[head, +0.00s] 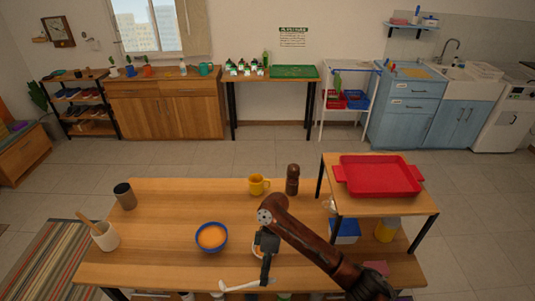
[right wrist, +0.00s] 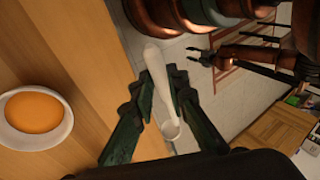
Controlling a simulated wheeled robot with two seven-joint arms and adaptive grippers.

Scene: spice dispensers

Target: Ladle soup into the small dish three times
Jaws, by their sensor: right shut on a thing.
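The blue bowl (head: 211,237) holds orange soup and stands on the wooden table. A small white dish (head: 257,250) stands to its right, partly hidden by my right gripper. In the right wrist view the white dish (right wrist: 66,128) holds orange soup. My right gripper (head: 266,280) is shut on the white ladle (head: 240,287) near the table's front edge. In the right wrist view the ladle (right wrist: 155,65) lies between the dark fingers, over floor beyond the table edge. The cup's contents are unclear. My left gripper (right wrist: 200,57) shows small there, seemingly open and empty, and is outside the head view.
A yellow mug (head: 257,185) and a brown grinder (head: 292,180) stand at the back of the table. A dark cup (head: 125,196) and a white utensil crock (head: 105,238) are at left. A raised shelf with a red tray (head: 378,176) stands at right. The table's left-middle is clear.

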